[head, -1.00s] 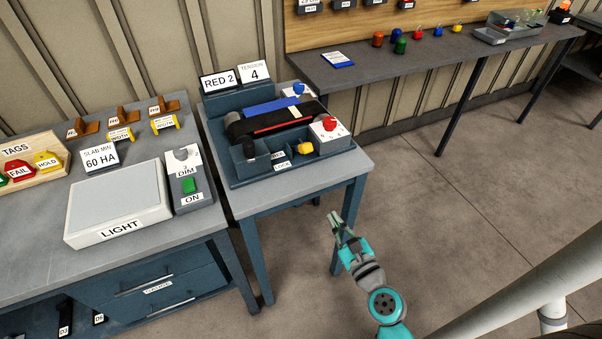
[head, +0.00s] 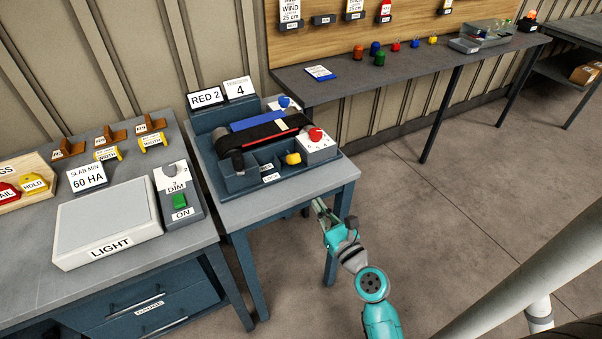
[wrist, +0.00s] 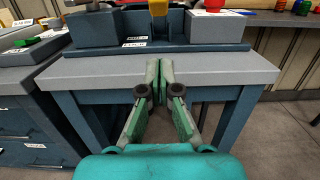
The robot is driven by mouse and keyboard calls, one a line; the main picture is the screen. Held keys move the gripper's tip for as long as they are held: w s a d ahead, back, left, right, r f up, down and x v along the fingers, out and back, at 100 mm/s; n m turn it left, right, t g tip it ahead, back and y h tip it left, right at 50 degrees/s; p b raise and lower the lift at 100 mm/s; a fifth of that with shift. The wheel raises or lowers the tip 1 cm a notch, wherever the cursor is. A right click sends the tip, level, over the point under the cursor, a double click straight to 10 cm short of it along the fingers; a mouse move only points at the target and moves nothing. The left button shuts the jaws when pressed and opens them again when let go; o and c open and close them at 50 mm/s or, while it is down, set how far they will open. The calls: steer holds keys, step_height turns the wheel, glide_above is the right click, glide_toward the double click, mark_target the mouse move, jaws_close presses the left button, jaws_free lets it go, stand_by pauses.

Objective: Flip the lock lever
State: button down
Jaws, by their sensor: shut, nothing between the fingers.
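The belt press (head: 268,140) stands on a small blue-legged table (head: 285,203), with a black belt and a red stripe on it. A LOCK label (head: 268,178) is on its front edge. A yellow lever (head: 293,158) sits just right of that label; its lower end also shows in the wrist view (wrist: 160,8). A black knob (head: 238,161) is to the left. My gripper (head: 318,203) is in front of the table's front edge, below the press and apart from it. In the wrist view my gripper (wrist: 159,72) is shut and empty, pointing toward the table edge.
A red knob (head: 316,135) and a blue knob (head: 285,102) are on the press. Signs read RED 2 (head: 205,98) and TENSION 4 (head: 240,89). A bench with a light box (head: 108,222) stands left. Open floor lies right of the small table.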

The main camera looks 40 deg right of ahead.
mark_target(289, 159)
steer(key=x, duration=0.3)
steer(key=r+x, duration=0.1)
steer(key=x, duration=0.2)
steer(key=r+x, duration=0.1)
steer(key=x, duration=0.2)
steer(key=shift+w, duration=0.15)
steer(key=shift+w+d+r, duration=0.1)
steer(key=shift+w+r, duration=0.3)
steer(key=shift+r, duration=0.1)
steer(key=shift+d+r, duration=0.1)
